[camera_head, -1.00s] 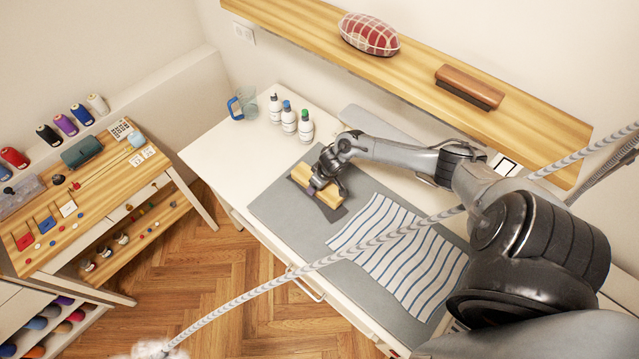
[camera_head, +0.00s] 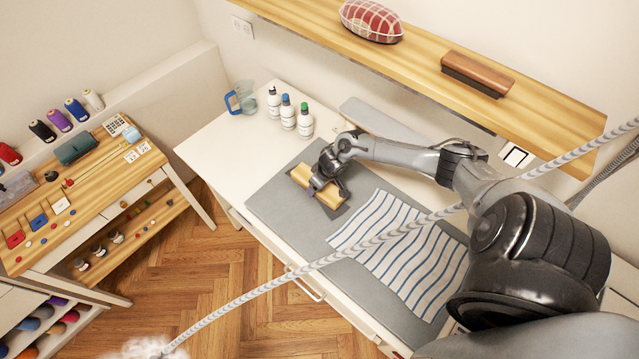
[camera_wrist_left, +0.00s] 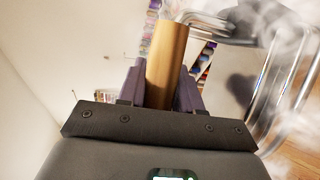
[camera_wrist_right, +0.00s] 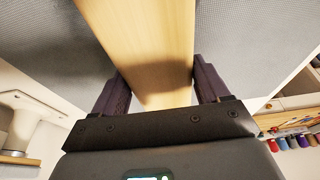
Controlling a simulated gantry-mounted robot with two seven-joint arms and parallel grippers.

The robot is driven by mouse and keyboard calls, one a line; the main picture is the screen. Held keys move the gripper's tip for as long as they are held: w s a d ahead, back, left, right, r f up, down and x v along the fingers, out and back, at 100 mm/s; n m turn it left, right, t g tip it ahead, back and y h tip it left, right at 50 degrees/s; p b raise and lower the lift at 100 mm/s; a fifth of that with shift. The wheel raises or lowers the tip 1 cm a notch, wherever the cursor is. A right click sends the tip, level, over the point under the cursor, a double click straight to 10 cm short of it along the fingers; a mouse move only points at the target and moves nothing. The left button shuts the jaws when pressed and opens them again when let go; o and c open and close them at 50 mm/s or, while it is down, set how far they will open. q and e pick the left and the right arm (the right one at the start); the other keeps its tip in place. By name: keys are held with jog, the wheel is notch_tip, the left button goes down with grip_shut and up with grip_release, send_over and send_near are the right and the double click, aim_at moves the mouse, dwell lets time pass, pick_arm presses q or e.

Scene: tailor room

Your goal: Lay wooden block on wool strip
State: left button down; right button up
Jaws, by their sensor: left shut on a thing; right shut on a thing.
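The wooden block (camera_head: 301,176) is pale and lies over the dark grey wool strip (camera_head: 338,212) on the grey mat; it also shows in the right wrist view (camera_wrist_right: 140,30). Only the strip's near end shows clearly; the block and gripper hide the rest. My right gripper (camera_head: 318,186) is shut on the block from above; its fingers flank the block in the right wrist view (camera_wrist_right: 160,85). I cannot tell whether the block presses on the strip. My left gripper (camera_wrist_left: 161,80) is shut on a tan wooden handle (camera_wrist_left: 168,55), amid white steam.
A striped cloth (camera_head: 410,255) lies on the grey mat (camera_head: 275,200) beside the block. Several bottles (camera_head: 288,112) and a blue-handled jug (camera_head: 242,98) stand at the table's back. A braided hose (camera_head: 290,277) crosses in front. A wooden shelf (camera_head: 420,50) is above.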

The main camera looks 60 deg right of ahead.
pick_arm(q)
jog(key=shift+w+r, duration=0.1)
jog(key=shift+r, duration=0.1)
pick_arm(e)
jog(key=shift+d+f, duration=0.1)
jog(key=shift+f, duration=0.2)
jog(key=shift+f, duration=0.2)
pick_arm(q)
jog(key=shift+w, duration=0.15)
pick_arm(e)
jog(key=shift+f, duration=0.25)
jog(key=c, duration=0.3)
jog(key=o, duration=1.5)
jog(key=shift+s+f, duration=0.1)
jog(key=shift+s, duration=0.05)
jog(key=shift+c, duration=0.2)
jog(key=shift+o, duration=1.2)
jog(key=shift+r, duration=0.2)
